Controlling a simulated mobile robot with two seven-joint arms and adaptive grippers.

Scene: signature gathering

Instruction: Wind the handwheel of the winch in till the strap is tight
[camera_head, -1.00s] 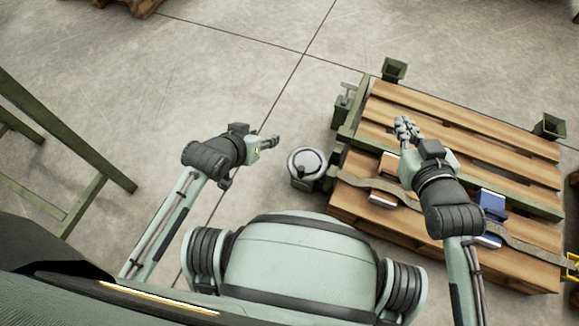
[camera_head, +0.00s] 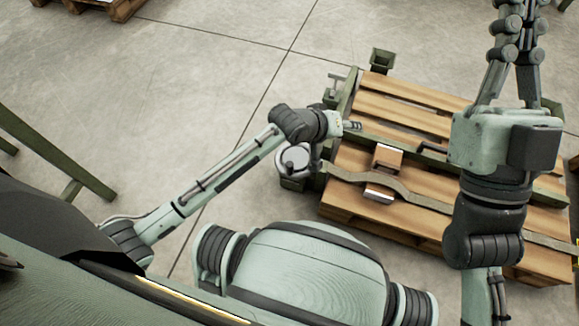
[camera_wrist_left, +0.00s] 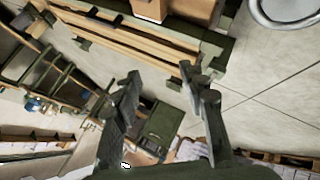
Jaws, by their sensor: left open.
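A grey-brown strap (camera_head: 418,199) runs from beside the winch across the pallet to the right, with visible bends. My left gripper (camera_head: 352,126) is open and empty, past the wheel near the pallet's left end; its spread fingers show in the left wrist view (camera_wrist_left: 163,84). My right gripper (camera_head: 515,45) is raised close to the head camera, its fingers pointing away; their opening is unclear.
The wooden pallet (camera_head: 390,105) has green posts, one at its far left corner (camera_head: 382,58). A brown block (camera_head: 388,157) sits by the strap. A green frame (camera_head: 60,150) stands at left; the floor between is clear.

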